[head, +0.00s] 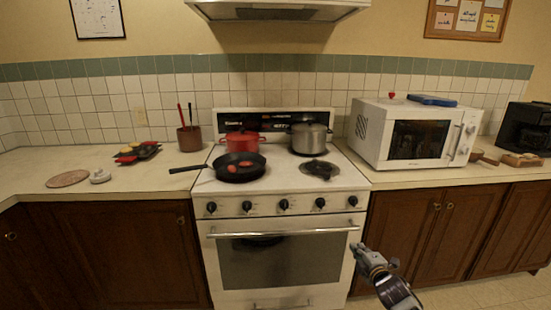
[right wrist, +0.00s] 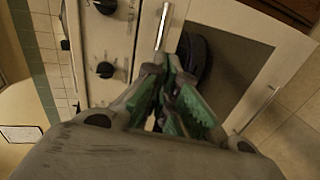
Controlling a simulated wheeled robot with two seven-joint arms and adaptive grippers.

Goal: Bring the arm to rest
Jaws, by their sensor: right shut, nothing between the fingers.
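My right gripper (head: 358,248) is in the lower right of the head view, in front of the right edge of the white stove (head: 282,200) and below counter height. Its fingers are shut with nothing between them. In the right wrist view the gripper's green-padded fingers (right wrist: 172,100) are together, with the oven door and its handle (right wrist: 163,27) behind them. I cannot tell how far the fingertips are from the oven front. My left gripper is not in either view.
A black pan (head: 240,170), a red pot (head: 240,140) and a steel pot (head: 308,138) stand on the stove top. A white microwave (head: 410,132) is on the right counter. Wooden cabinets (head: 420,225) flank the stove. Floor (head: 490,297) shows at lower right.

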